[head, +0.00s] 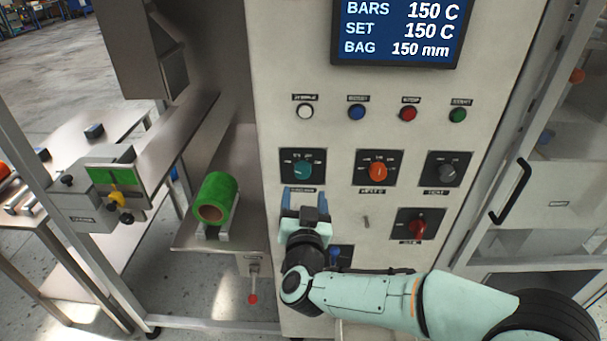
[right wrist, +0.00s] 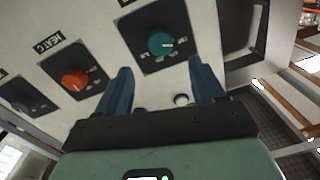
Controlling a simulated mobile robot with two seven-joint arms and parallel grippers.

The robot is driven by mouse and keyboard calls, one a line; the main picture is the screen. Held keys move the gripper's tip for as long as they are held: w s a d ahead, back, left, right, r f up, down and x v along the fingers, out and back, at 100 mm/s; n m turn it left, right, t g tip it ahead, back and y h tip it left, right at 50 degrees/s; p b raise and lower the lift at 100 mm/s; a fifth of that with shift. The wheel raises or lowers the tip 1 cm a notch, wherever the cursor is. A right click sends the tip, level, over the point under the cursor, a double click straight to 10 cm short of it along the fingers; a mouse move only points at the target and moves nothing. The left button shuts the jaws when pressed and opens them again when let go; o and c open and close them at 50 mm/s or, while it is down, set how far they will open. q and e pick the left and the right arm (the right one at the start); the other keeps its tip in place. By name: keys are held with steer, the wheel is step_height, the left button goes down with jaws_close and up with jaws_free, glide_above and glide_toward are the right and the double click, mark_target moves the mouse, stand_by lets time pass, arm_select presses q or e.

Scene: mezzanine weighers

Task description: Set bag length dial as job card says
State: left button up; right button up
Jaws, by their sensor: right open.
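A teal dial (head: 303,168) sits on a black plate at the left of the control panel. It also shows in the right wrist view (right wrist: 161,43), with a pale pointer mark; its scale is too small to read. The label under it is partly hidden and unreadable. The display (head: 400,30) reads BARS 150 C, SET 150 C and BAG 150 mm. My right gripper (head: 305,200) is open and empty just below the teal dial, with the dial ahead between its fingers (right wrist: 160,72) in the wrist view and apart from them. I see no readable job card. My left gripper is out of view.
An orange dial (head: 377,171) labelled HEAT C, a grey knob (head: 447,173) and a red switch (head: 418,228) are to the right. Several buttons, including a blue one (head: 357,112), run above. A green film roll (head: 215,198) rests on a left shelf. A black handle (head: 511,190) projects at right.

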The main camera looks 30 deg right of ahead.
mark_target(303, 173)
steer(key=p+x, duration=0.1)
steer(key=x, duration=0.7)
steer(key=shift+w+p, duration=0.15)
steer(key=shift+p, duration=0.2)
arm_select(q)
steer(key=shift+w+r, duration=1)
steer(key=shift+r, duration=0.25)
arm_select(e)
steer(key=shift+c, duration=0.3)
steer(key=c, duration=1)
